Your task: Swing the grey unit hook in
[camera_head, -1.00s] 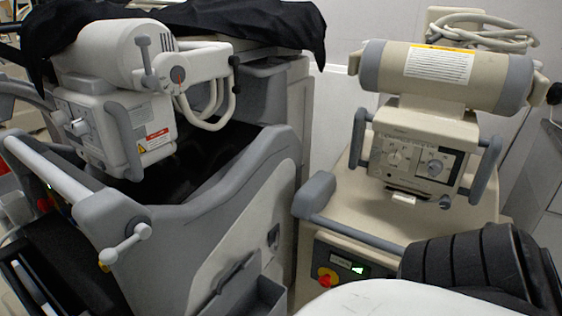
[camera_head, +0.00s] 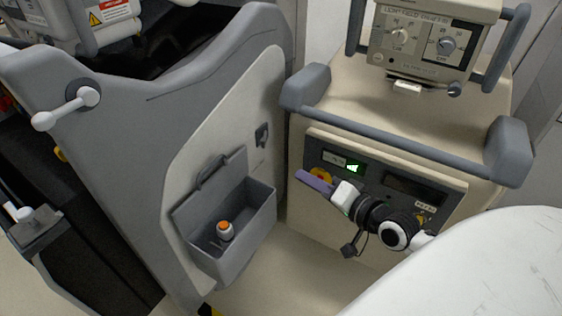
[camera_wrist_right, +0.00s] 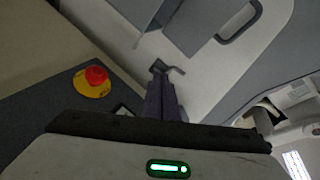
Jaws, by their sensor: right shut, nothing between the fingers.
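The grey unit hook (camera_head: 262,135) is a small dark hook on the pale side panel of the grey unit (camera_head: 170,100). In the right wrist view the hook (camera_wrist_right: 165,68) has a short arm sticking out to the right. My right gripper (camera_head: 301,175) has purple fingers, shut and empty, in front of the beige unit, below and right of the hook in the head view. In the right wrist view the fingertips (camera_wrist_right: 160,82) point at the hook from very near; I cannot tell whether they touch. My left gripper is not in view.
An open grey bin (camera_head: 225,235) on the grey unit's panel holds an orange-capped bottle (camera_head: 225,230). The beige unit (camera_head: 400,115) stands right, with a front handle bar (camera_head: 400,140). A red knob on a yellow base (camera_wrist_right: 94,80) is left of my fingers.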

